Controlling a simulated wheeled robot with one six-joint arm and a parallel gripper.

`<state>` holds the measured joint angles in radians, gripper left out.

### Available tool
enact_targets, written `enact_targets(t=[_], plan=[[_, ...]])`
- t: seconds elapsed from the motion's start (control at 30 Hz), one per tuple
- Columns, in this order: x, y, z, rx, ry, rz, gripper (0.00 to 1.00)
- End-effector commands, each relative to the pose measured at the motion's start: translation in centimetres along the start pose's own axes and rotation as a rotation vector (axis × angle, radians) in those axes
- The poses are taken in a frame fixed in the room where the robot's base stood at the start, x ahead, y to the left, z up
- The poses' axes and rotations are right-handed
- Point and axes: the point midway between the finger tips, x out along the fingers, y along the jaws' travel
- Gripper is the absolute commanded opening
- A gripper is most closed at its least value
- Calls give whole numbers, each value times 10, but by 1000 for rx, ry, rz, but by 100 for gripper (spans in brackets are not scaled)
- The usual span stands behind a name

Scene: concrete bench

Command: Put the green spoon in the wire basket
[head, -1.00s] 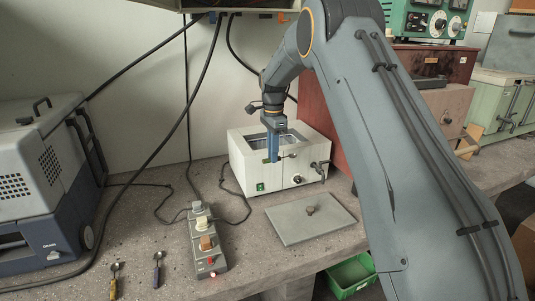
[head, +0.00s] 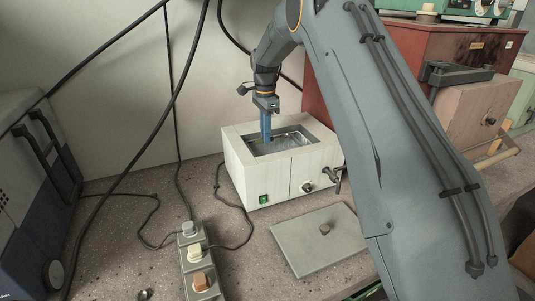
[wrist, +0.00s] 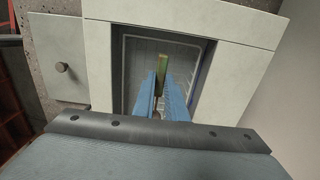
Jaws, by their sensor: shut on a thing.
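My gripper (head: 266,138) is over the left part of the open top of a white box-shaped bath, pointing down. Its blue fingers are shut on the green spoon (wrist: 162,64), whose green handle shows between them in the wrist view. Only a trace of green shows by the fingertips in the head view, and the rest of the spoon is hidden. The wire basket (head: 291,139) sits inside the bath's opening; its pale wires also show in the wrist view (wrist: 129,52). I cannot tell whether the spoon touches the basket.
The white bath (head: 275,178) has a rim around the opening and a tap at its front right. Its grey lid (head: 300,245) lies flat on the bench in front. A power strip (head: 197,262) and cables lie to the left. A red box (head: 455,50) stands at right.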

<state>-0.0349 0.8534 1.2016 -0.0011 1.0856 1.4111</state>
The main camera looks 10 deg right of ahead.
Motion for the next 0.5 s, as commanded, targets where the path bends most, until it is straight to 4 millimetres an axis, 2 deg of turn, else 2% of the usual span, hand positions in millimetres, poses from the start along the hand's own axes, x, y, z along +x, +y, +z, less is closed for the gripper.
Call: enact_targets(t=[0.2, 0.5], plan=[[37, 2, -2, 3, -1, 4, 0], [62, 2, 0, 0, -1, 3, 0]])
